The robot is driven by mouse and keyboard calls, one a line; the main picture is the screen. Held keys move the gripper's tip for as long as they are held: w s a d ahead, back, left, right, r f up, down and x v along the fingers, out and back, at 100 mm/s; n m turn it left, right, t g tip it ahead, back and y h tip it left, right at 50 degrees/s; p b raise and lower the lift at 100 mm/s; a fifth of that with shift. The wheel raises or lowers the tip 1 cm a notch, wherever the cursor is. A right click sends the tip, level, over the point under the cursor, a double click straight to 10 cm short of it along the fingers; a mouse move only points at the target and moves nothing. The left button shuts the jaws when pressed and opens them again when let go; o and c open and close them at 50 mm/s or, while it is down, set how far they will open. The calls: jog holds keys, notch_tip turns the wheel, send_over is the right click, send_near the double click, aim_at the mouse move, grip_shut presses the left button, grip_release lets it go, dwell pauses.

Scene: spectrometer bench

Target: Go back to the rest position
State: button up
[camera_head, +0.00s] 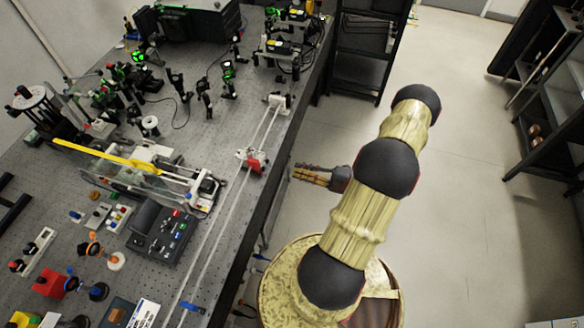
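My arm stands folded over the floor to the right of the optical bench (225,185). My gripper (298,173) shows to the left of the arm's middle joint and points left toward the bench's long edge. Part of the wrist behind it is hidden by the arm. The fingers look small and close together, and I cannot tell if they are open or shut. I see nothing clearly held. The gripper appears apart from the bench edge in the picture.
A red-and-white carriage (254,162) sits on a long rail along the bench's right side. A dark control box (162,232) and several optical mounts crowd the bench. A black rack (358,70) stands behind, and dark shelves (548,140) stand at right. Floor between is clear.

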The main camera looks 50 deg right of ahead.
jog(key=shift+s+d, duration=0.1)
jog(key=shift+s, duration=0.2)
dwell(0.4)
